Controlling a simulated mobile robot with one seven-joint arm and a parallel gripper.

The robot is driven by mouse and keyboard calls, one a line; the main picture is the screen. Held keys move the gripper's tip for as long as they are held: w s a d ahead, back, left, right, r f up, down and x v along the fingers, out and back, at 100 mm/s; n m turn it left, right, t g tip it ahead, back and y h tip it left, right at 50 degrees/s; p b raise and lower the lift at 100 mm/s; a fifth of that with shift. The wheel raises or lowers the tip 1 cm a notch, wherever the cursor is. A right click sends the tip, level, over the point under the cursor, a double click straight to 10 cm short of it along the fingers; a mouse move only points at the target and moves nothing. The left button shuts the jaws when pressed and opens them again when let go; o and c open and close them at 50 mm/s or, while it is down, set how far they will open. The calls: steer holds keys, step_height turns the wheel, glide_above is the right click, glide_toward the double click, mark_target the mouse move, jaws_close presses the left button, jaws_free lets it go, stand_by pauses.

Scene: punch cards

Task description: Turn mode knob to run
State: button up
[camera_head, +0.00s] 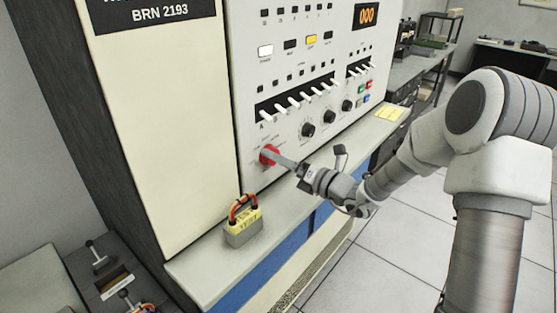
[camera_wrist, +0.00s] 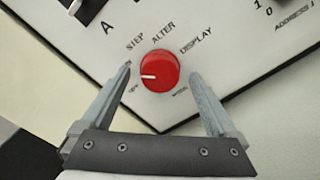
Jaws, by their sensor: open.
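The red mode knob (camera_wrist: 159,71) sits on the white panel in the middle of the wrist view. Its white pointer line points left, slightly down. The labels STEP, ALTER and DISPLAY arc above it; two smaller labels at lower left and lower right are too blurred to read surely. My gripper (camera_wrist: 161,76) is open, one finger on each side of the knob, with small gaps visible.
Toggle switches (camera_head: 298,101) line the panel above the knob, and black knobs (camera_head: 308,130) are to its right. A yellow block with a red-orange loop (camera_head: 243,233) stands on the grey ledge (camera_head: 205,263) below. Yellow paper (camera_head: 390,113) lies farther along the ledge.

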steer(key=v, duration=1.7)
